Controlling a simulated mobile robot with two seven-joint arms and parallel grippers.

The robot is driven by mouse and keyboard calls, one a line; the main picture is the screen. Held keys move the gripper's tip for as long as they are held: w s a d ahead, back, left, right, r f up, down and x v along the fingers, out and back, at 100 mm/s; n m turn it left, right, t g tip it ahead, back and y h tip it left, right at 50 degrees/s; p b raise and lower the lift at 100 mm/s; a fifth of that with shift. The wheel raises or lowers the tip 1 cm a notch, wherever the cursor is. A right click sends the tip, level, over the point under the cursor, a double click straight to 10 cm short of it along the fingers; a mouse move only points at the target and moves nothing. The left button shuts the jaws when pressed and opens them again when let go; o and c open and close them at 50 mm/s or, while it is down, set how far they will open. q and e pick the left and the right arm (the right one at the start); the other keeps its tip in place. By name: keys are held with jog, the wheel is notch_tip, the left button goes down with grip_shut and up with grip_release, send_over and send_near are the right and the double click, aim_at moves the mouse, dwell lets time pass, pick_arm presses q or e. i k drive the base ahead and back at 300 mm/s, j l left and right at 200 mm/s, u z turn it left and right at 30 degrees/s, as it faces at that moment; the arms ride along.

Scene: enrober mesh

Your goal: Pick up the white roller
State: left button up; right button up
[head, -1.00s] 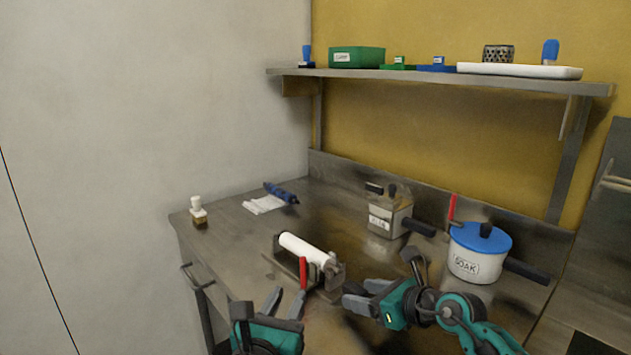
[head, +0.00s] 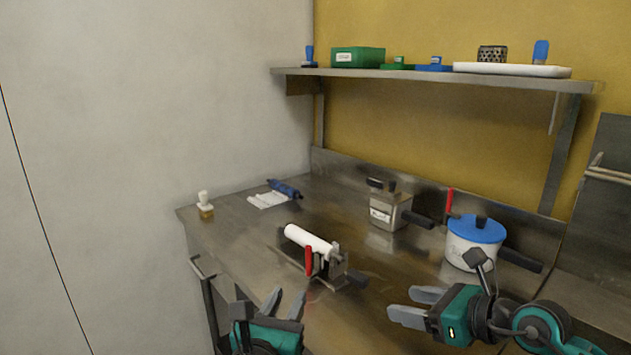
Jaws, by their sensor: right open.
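The white roller (head: 309,240) lies in a metal stand (head: 329,268) on the steel table, with a red handle (head: 309,261) upright at its front. A dark grip sticks out at the stand's right end. My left gripper (head: 286,299) is in front of the stand, below it in the picture, with its fingers apart and nothing between them. My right gripper (head: 399,305) is to the right of and nearer than the stand, open and empty, with its fingers pointing left. Neither gripper touches the roller.
A steel box with a dark handle (head: 388,210) and a white pot with a blue lid (head: 473,249) stand behind on the right. A blue tool (head: 285,189), a white cloth (head: 268,200) and a small bottle (head: 206,207) are at the left. A shelf (head: 420,78) hangs above.

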aim_at(300, 235)
jog(key=k+j, duration=0.15)
jog(key=k, duration=0.25)
jog(key=k+j, duration=0.15)
jog(key=k, duration=0.3)
